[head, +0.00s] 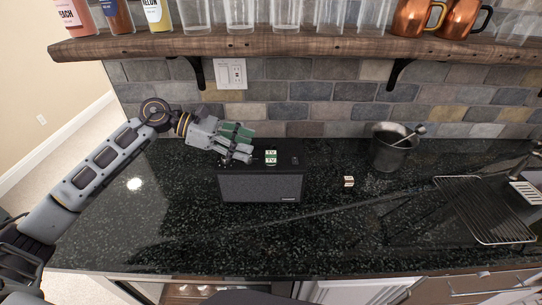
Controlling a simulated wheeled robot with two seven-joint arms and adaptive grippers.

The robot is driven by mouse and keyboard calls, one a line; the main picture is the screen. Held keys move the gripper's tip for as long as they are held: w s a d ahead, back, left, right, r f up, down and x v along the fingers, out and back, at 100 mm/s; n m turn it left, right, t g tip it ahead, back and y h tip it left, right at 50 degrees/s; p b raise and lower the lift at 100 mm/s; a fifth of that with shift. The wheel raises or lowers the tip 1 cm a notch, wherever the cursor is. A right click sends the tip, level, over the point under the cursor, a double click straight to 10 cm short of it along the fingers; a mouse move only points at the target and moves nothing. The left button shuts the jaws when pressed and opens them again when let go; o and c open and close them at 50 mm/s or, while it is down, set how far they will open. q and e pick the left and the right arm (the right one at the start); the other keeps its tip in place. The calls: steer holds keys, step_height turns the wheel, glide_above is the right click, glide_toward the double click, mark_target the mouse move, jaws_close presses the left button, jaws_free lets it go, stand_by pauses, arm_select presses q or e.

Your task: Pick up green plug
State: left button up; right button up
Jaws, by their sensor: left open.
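My left gripper (252,146) reaches in from the left over the left part of the black speaker-like box (260,188) on the counter. Its jaws are open, and a green surface shows along the upper finger; I cannot tell whether that is part of the finger or a thing behind it. Two small green-and-white pieces marked "TV" (271,158) are on top of the box, just right of the fingertips and apart from them. They may be the green plug, but they are too small to be sure. My right gripper is not in view.
A metal bucket (386,152) with a utensil stands at the back right. A small cube (349,181) lies right of the box. A wire rack (485,210) lies far right. A wooden shelf (300,42) with glasses hangs above. The front of the dark counter (180,230) is clear.

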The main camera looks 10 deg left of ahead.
arm_select(q)
steer(key=shift+d+f, duration=0.15)
steer(key=shift+d, duration=0.25)
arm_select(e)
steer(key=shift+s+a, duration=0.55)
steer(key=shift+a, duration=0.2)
arm_select(q)
steer(key=shift+d, duration=0.1)
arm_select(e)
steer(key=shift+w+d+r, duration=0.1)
